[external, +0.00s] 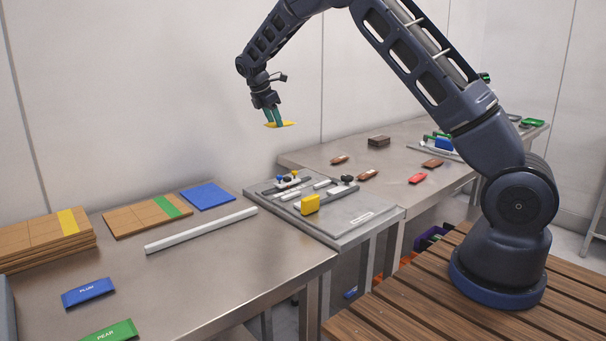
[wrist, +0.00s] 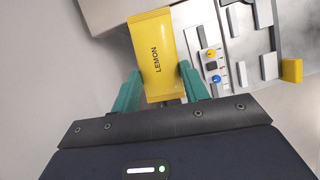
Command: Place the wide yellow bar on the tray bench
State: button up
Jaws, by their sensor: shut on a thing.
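The wide yellow bar, printed LEMON (wrist: 155,50), is held between the green fingers of my gripper (wrist: 158,88) in the wrist view. In the external view the yellow bar (external: 281,124) hangs flat under my gripper (external: 272,115), high in the air near the back wall. My gripper is shut on it. The tray bench cannot be told apart for sure by name. The left steel bench (external: 215,262) carries brown trays and flat packets. The right steel bench (external: 400,140) carries small brown and red bars.
A grey fixture plate (external: 345,228) between the benches bears white bars, knobs and a yellow block (external: 310,204). The left bench holds stacked brown boards (external: 40,240), a blue mat (external: 207,196), a white strip (external: 201,231), a blue PLUM packet (external: 88,292) and a green PEAR packet (external: 110,332).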

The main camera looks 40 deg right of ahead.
jog(key=a, duration=1.9)
jog(key=n, duration=0.1)
send_over(100, 312)
jog(key=a, duration=0.1)
notch_tip(100, 312, down, 20)
jog(key=shift+a+f, duration=0.15)
jog(key=shift+f, duration=0.1)
jog(key=o, duration=1)
